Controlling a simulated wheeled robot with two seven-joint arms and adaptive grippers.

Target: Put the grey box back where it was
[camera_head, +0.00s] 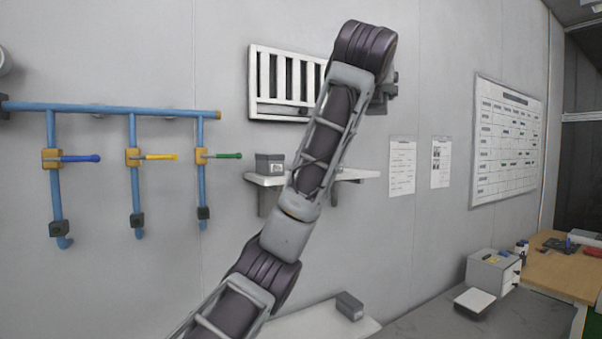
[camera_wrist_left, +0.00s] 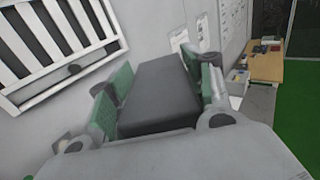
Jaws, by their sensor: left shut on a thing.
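My left gripper (camera_wrist_left: 157,72) is shut on a dark grey box (camera_wrist_left: 160,105) in the left wrist view, with green pads on both of its sides. In the head view my left arm rises across the middle. The gripper and held box cannot be made out there. Another grey box (camera_head: 270,164) stands at the left end of the white wall shelf (camera_head: 357,175). A further grey box (camera_head: 350,305) lies on the lower white surface (camera_head: 310,328). My right gripper is not in view.
A white slatted vent (camera_head: 284,82) is on the wall behind my arm, above the shelf; it also shows in the left wrist view (camera_wrist_left: 55,45). Blue pipes (camera_head: 110,108) with coloured valve handles are at left. A wooden table (camera_head: 555,275) is at right.

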